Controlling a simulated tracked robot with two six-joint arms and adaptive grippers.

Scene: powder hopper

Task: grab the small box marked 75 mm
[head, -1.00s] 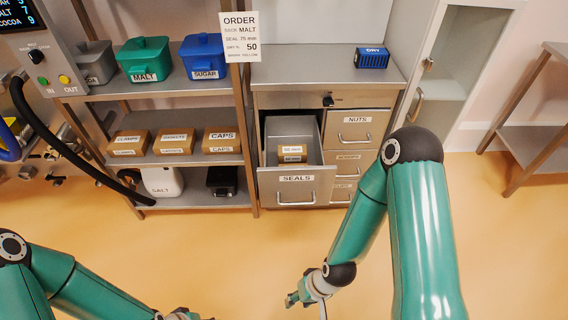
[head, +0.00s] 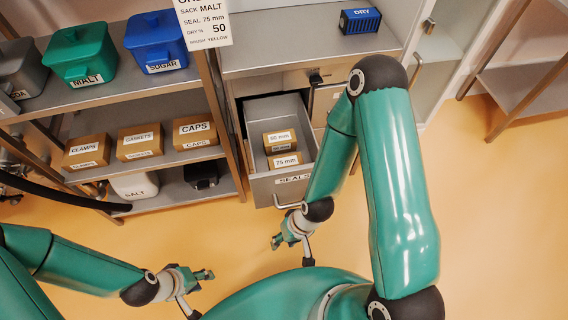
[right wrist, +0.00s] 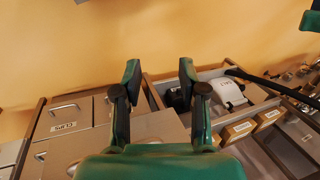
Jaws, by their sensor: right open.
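The small brown box marked 75 mm (head: 285,161) lies in the open SEALS drawer (head: 254,140), at the front end. A similar box (head: 280,138) sits just behind it; its number is hard to read. My right gripper (head: 277,241) is outside the drawer, below and in front of it, apart from the box. In the right wrist view this gripper (right wrist: 159,70) is open with nothing between its fingers; I cannot make out the 75 mm box there. My left gripper (head: 204,275) is lower left, away from the drawer; its jaw opening is unclear.
A shelf rack left of the drawer holds CLAMPS, GASKETS and CAPS boxes (head: 195,130), with MALT (head: 80,55) and SUGAR (head: 157,43) bins above. A blue DRY box (head: 360,20) stands on the cabinet top. My right arm covers part of the cabinet. The floor ahead is clear.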

